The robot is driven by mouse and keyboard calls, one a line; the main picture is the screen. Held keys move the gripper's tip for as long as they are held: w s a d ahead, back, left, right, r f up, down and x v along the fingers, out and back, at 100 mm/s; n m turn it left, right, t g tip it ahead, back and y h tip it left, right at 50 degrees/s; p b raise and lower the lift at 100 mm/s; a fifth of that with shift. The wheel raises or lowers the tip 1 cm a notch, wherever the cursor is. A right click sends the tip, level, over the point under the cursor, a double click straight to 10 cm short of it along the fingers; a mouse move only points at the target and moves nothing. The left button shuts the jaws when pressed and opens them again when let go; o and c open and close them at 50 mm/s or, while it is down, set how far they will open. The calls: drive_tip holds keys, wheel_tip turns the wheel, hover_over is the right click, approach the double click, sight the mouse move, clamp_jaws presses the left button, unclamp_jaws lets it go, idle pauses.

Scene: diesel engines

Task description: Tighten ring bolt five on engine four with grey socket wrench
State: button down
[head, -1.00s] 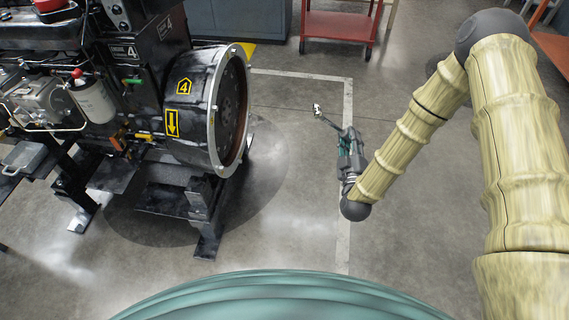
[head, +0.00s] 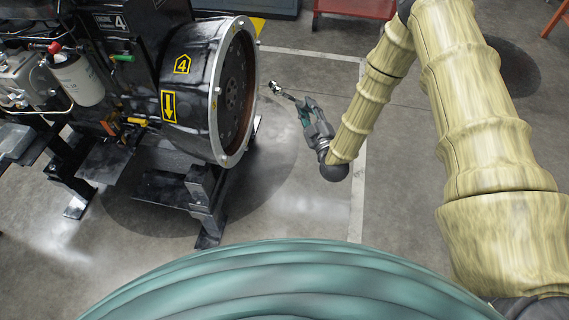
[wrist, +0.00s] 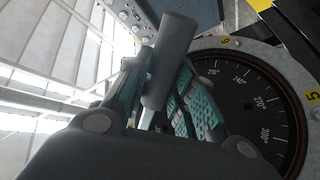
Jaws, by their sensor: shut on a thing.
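The housing's pale ring (head: 216,100) faces right, toward my gripper. My gripper (head: 303,108) is shut on the grey socket wrench (head: 278,89), which sticks out toward the ring, apart from it. In the wrist view, the wrench (wrist: 170,55) rises between the fingers of my gripper (wrist: 160,88). Behind it are a dark degree-marked disc and the ring with yellow tags, "6" at the top and ring bolt five's "5" tag (wrist: 312,96) at the right edge.
Engine stand legs (head: 205,205) reach the floor below the housing. A red cart (head: 355,8) stands at the back. The grey floor (head: 300,195) between the engine and my arm is clear.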

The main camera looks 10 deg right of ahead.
drive_tip(key=w+a+f+n+g+y+b, duration=0.1)
drive_tip(key=a+f+n+g+y+b, duration=0.2)
drive_tip(key=f+b, duration=0.6)
drive_tip(key=w+a+f+n+g+y+b, duration=0.15)
drive_tip(key=f+g+y+b, duration=0.35)
drive_tip(key=f, duration=0.8)
drive_tip(key=w+a+f+n+g+y+b, duration=0.25)
drive_tip(key=f+y+b, duration=0.25)
drive_tip(key=f+b, duration=0.45)
drive_tip(key=w+a+f, duration=0.1)
drive_tip(key=a, duration=0.5)
drive_tip(key=shift+w+a+f, duration=0.15)
drive_tip(key=shift+w+f, duration=0.1)
drive_tip(key=shift+f, duration=0.1)
drive_tip(key=shift+w+a, duration=0.15)
drive_tip(key=shift+a, duration=0.35)
drive_tip(key=shift+w+a, duration=0.1)
drive_tip(key=shift+a, duration=0.25)
drive_tip(key=shift+w+a, duration=0.1)
drive_tip(key=shift+a, duration=0.2)
idle(0.5)
